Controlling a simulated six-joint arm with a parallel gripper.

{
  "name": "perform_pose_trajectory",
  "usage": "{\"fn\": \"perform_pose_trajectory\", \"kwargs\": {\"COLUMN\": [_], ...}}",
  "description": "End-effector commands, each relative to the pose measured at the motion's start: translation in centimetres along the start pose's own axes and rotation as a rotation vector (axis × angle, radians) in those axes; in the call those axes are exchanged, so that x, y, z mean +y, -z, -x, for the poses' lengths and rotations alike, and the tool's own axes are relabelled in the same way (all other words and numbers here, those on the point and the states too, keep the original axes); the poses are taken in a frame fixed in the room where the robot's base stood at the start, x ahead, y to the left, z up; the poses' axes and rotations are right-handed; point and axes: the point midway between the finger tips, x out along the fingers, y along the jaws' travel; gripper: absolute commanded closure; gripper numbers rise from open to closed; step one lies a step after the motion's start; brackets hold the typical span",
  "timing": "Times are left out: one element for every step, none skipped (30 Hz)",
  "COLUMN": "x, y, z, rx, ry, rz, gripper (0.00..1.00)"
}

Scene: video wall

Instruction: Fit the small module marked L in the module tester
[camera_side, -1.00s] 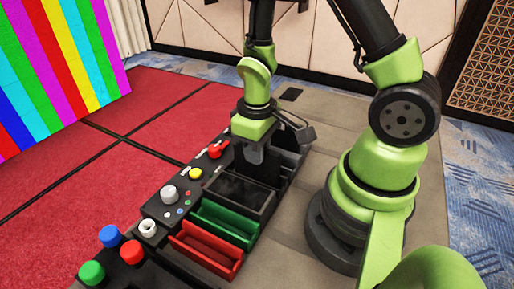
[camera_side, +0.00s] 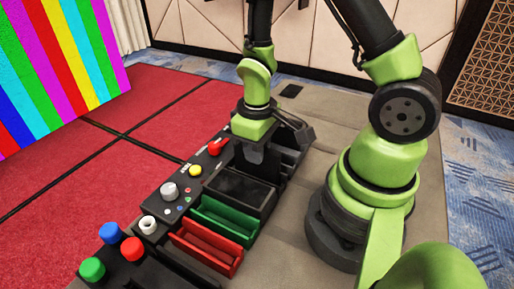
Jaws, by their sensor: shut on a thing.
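My gripper (camera_side: 254,156) points down over the far part of the black control bench. It is shut on a dark, flat piece, taken as the small module, which sits low between and below the fingers. Its outline merges with the black bays around it, and no L mark is legible. I cannot tell whether it touches the bay beneath. The module tester cannot be singled out for certain among the black parts. A black bay (camera_side: 240,188) lies just in front of the gripper.
A green tray (camera_side: 226,220) and a red tray (camera_side: 207,246) stand nearer the camera.

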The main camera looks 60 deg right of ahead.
Motion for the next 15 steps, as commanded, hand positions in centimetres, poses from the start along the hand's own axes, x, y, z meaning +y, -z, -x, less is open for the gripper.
{"fn": "perform_pose_trajectory", "kwargs": {"x": [0.0,0.0,0.0,0.0,0.0,0.0,0.0,0.0,0.0,0.0,0.0,0.0,0.0,0.0,0.0], "y": [0.0,0.0,0.0,-0.01,-0.01,-0.01,-0.01,-0.01,-0.01,0.0,0.0,0.0,0.0,0.0,0.0], "z": [-0.03,-0.05,-0.07,-0.1,-0.12,-0.16,-0.18,-0.21,-0.2,-0.2,-0.2,-0.2,-0.19,-0.19,-0.19], "rx": [0.0,0.0,0.0,0.0,-0.001,-0.001,-0.001,-0.001,-0.001,0.0,0.0,0.0,0.0,0.0,0.0], "ry": [0.0,0.0,0.0,0.0,0.0,0.0,0.0,0.0,0.0,0.0,0.0,0.0,0.0,0.0,0.0], "rz": [0.0,0.0,0.0,0.0,0.0,0.0,0.0,0.0,0.0,0.0,0.0,0.0,0.0,0.0,0.0], "gripper": [0.97,0.97,0.97,0.97,0.97,0.97,0.97,0.97,0.97,0.97,0.97,0.97,0.81,0.74,0.65]}}
